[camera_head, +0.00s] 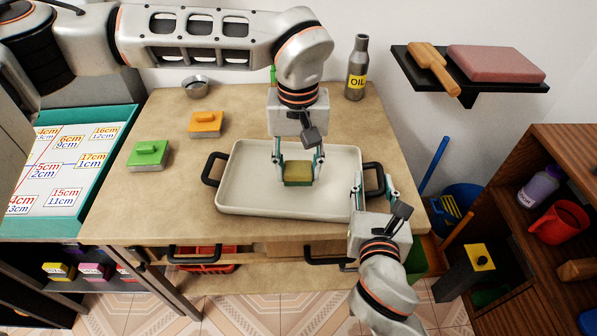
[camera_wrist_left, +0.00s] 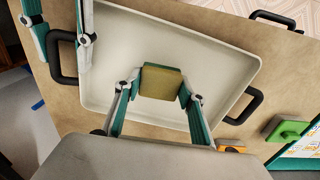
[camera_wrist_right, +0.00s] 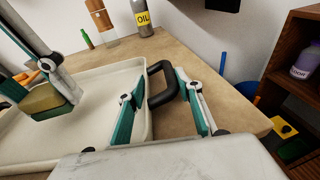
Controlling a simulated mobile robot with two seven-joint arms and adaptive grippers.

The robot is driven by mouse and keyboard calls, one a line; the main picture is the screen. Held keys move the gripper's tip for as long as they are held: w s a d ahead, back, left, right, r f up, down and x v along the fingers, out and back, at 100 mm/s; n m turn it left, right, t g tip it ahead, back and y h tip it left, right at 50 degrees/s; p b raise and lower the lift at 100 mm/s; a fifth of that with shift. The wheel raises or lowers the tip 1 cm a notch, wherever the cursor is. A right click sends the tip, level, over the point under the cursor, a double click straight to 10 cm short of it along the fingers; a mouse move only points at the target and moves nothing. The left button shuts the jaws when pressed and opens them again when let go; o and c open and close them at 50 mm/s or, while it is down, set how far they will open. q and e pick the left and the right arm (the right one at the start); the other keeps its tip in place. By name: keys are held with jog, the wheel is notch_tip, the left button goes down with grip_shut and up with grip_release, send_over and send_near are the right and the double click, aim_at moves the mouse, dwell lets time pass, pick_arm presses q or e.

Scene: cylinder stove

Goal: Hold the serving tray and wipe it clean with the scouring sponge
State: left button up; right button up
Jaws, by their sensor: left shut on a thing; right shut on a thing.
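The serving tray (camera_head: 245,185) is cream with black handles and lies flat on the table. It also shows in the left wrist view (camera_wrist_left: 110,60) and the right wrist view (camera_wrist_right: 105,75). My left gripper (camera_head: 298,180) points down over the middle of the tray, shut on the scouring sponge (camera_head: 298,171), which is yellow-brown with a green layer. The sponge also shows in the left wrist view (camera_wrist_left: 161,82). Whether it touches the tray surface is hard to tell. My right gripper (camera_head: 373,192) is shut on the tray's right side by the black handle (camera_wrist_right: 163,83), one finger on each side of it.
A green block (camera_head: 148,156), an orange block (camera_head: 206,123) and a metal bowl (camera_head: 195,87) stand to the left on the table. An oil bottle (camera_head: 357,68) stands at the back. A teal-edged tray (camera_head: 75,217) lies at left.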

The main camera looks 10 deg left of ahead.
pick_arm(q)
jog(key=shift+r, duration=2.6)
pick_arm(e)
jog(key=shift+f, duration=0.1)
jog(key=o, duration=1.4)
jog(key=s+r, duration=0.2)
jog(key=s, duration=0.9)
jog(key=shift+s+r, duration=0.25)
jog(key=shift+s, duration=0.15)
